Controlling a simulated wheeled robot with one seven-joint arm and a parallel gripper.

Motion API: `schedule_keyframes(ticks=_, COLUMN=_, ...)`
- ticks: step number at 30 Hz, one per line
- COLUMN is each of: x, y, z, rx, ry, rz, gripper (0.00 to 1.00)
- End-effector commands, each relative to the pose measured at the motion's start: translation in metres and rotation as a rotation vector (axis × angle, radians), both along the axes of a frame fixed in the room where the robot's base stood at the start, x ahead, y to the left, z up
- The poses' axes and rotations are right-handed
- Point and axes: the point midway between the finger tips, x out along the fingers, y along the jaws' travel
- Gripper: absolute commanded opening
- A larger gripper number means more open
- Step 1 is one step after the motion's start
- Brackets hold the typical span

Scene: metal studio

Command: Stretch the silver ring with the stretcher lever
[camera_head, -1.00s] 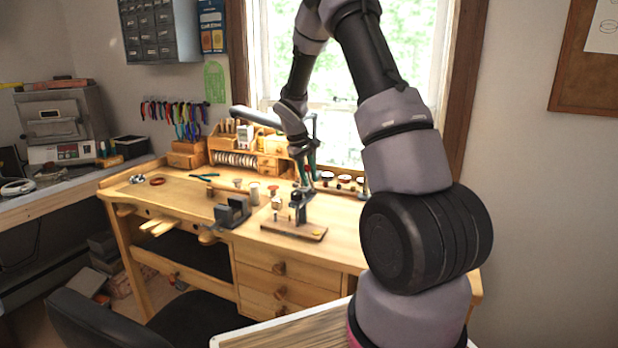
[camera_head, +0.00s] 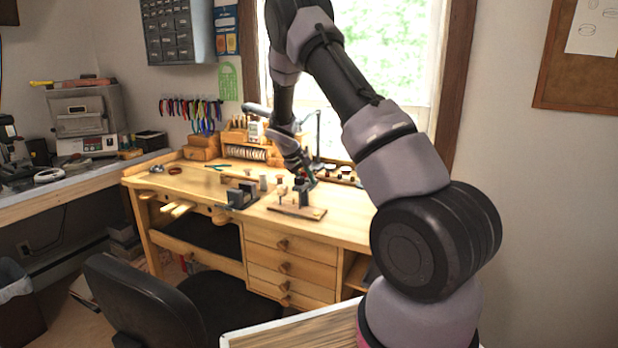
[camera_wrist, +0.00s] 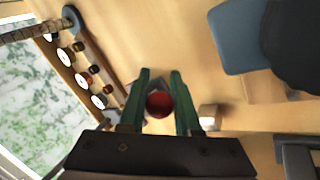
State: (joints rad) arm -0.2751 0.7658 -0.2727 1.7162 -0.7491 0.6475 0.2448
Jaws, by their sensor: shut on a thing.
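The ring stretcher (camera_head: 301,195) is a dark upright tool on a flat wooden base (camera_head: 300,211), standing on the workbench. My gripper (camera_head: 310,181) is at its top in the head view. In the wrist view my gripper (camera_wrist: 159,88) has its green fingers close around a round red knob (camera_wrist: 159,104), and it is shut on it. The knob appears to be the end of the stretcher lever. The silver ring is too small or hidden to make out.
The wooden workbench (camera_head: 200,183) holds a grey block-like tool (camera_head: 242,195) left of the stretcher. A row of small pots (camera_wrist: 88,78) and a lamp stand near the window. A black chair (camera_head: 140,300) stands in front. The bench's left part is mostly clear.

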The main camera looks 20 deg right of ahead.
Motion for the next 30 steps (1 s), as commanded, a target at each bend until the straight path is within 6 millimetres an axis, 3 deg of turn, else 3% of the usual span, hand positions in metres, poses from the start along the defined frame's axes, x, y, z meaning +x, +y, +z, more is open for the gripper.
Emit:
schedule_keyframes(ticks=7, x=-0.0020, y=0.0052, z=-0.0130, rx=0.003, ry=0.003, rz=0.006, gripper=0.00)
schedule_keyframes(ticks=30, x=0.0015, y=0.0054, z=-0.0101, rx=0.004, ry=-0.006, rz=0.011, gripper=0.00)
